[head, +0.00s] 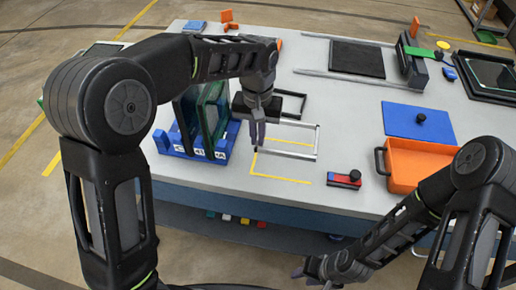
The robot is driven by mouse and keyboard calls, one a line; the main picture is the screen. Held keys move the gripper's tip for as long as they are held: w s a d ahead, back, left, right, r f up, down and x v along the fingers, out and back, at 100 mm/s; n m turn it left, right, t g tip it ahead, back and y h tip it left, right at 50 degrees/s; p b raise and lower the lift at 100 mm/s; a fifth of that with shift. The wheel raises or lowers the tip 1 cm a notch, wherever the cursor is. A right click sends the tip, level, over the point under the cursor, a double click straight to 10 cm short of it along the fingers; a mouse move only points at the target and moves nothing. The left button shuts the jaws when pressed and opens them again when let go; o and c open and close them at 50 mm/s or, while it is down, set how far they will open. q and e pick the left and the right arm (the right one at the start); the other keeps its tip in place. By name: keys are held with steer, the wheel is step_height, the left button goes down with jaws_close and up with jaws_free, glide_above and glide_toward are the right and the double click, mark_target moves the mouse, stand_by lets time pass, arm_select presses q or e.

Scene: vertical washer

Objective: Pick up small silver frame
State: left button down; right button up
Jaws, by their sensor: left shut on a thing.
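The small silver frame (317,142) is a thin open rectangle over the grey table, near its middle. My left gripper (258,140) points down at the frame's left side and is shut on it. Whether the frame touches the table is hard to tell. My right gripper (303,275) is low in the view, off the table's front edge and far from the frame; its fingers are too small to read.
A blue rack (168,143) with dark upright panels stands close left of my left gripper. Yellow lines (280,178) mark the table by the frame. A black frame (297,95) lies behind. An orange bin (412,172) and blue lid (425,132) are to the right.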

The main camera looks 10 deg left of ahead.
mark_target(258, 164)
arm_select(q)
steer(key=shift+r, duration=0.65)
steer(key=shift+f, duration=0.2)
arm_select(e)
steer(key=shift+f, duration=0.2)
